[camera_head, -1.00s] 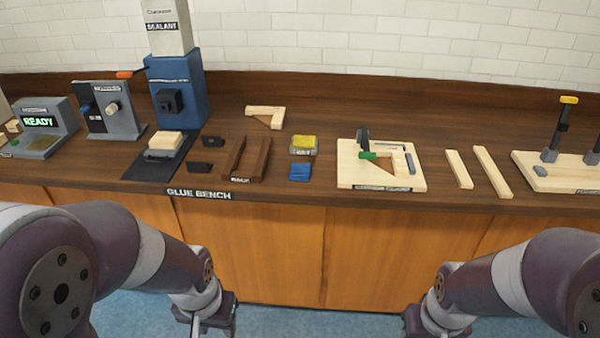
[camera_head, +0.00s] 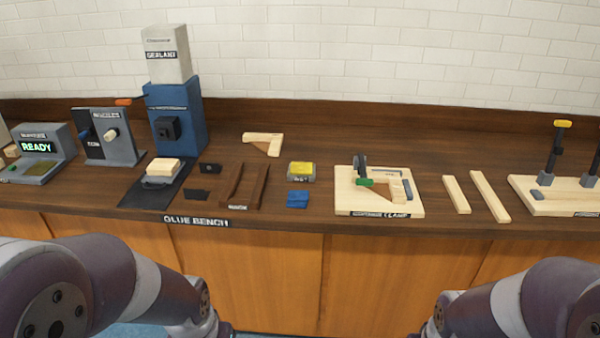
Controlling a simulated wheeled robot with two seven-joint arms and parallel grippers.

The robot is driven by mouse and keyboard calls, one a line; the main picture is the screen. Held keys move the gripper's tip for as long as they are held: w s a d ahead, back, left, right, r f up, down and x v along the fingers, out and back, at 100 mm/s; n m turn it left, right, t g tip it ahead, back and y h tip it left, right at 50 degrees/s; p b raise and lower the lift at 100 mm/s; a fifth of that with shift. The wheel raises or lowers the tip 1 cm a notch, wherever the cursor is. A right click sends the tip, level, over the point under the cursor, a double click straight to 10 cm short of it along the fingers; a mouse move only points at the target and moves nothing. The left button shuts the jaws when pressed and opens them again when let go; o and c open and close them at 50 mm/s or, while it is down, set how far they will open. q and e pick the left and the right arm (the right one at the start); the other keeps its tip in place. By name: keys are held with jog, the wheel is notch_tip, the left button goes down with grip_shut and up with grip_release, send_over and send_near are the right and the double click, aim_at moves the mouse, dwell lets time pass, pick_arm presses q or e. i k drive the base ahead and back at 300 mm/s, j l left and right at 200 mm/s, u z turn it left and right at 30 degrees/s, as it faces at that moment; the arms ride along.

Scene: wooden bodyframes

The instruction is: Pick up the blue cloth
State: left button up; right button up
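The blue cloth (camera_head: 297,200) lies folded and flat on the dark wooden bench near its front edge. It sits just in front of a grey block with a yellow top (camera_head: 301,171), apart from any gripper. My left arm comes in at the lower left and my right arm at the lower right, both below the bench top and in front of the cabinet doors. Both grippers are cut off by the bottom edge of the picture, so their fingers do not show.
Left of the cloth is a dark wooden rack (camera_head: 243,187). Right of it is a clamp board (camera_head: 378,206) with a wooden corner piece, then two wooden strips (camera_head: 457,195). A blue sealant machine (camera_head: 177,120) stands at the left. The bench around the cloth is partly clear.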

aim_at(296, 198)
jog(key=i+l, duration=0.1)
jog(key=i, duration=0.8)
jog(key=i+l, duration=0.1)
jog(key=i, duration=0.8)
jog(key=j+u, duration=0.05)
